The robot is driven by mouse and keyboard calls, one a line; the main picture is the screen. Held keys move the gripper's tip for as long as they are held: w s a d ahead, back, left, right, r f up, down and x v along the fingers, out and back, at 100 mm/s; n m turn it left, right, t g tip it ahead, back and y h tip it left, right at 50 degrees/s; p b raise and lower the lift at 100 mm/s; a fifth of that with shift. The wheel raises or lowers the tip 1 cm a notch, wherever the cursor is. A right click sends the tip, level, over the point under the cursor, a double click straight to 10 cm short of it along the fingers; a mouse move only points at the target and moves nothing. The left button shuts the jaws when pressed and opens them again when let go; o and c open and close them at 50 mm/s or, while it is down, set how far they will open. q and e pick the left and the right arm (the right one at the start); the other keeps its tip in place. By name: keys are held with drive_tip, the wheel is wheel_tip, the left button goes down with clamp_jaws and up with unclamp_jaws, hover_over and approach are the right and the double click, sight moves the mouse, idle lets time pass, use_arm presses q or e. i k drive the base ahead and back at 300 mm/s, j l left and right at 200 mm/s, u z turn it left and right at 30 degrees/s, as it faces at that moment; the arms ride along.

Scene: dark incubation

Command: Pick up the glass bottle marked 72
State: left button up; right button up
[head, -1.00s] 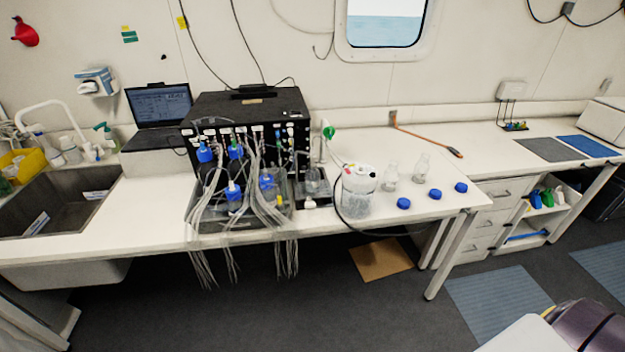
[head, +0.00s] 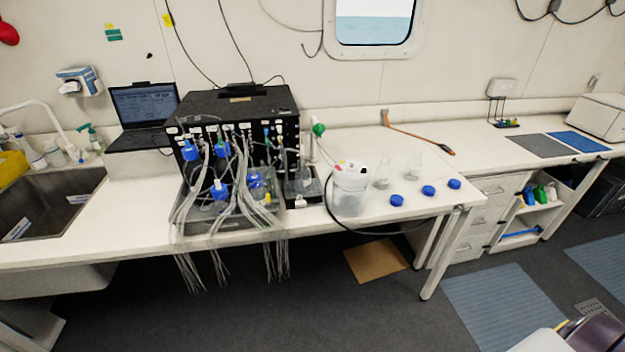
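Two small clear glass bottles stand upright on the white bench right of the black box, one on the left (head: 382,174) and one on the right (head: 414,163). Several blue-capped bottles stand in the grey tray in front of the black box, among them one with a cap at the tray's front (head: 220,190). No number can be read on any bottle, so I cannot tell which is marked 72. Neither of my grippers is in view. Part of my own body shows at the bottom right corner.
Several blue caps (head: 428,190) lie near the bench front, right of a clear jar (head: 350,190) with a white lid. Thin tubes (head: 270,235) hang over the bench edge. A laptop (head: 145,110) and sink (head: 50,215) are left. Bench space toward the drawers (head: 490,210) is mostly clear.

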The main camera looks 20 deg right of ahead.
sight(303, 177)
drive_tip(key=l+z, duration=0.25)
drive_tip(key=z, duration=0.2)
drive_tip(key=i+l+z, duration=0.1)
drive_tip(key=l+z, duration=0.15)
drive_tip(key=z, duration=0.15)
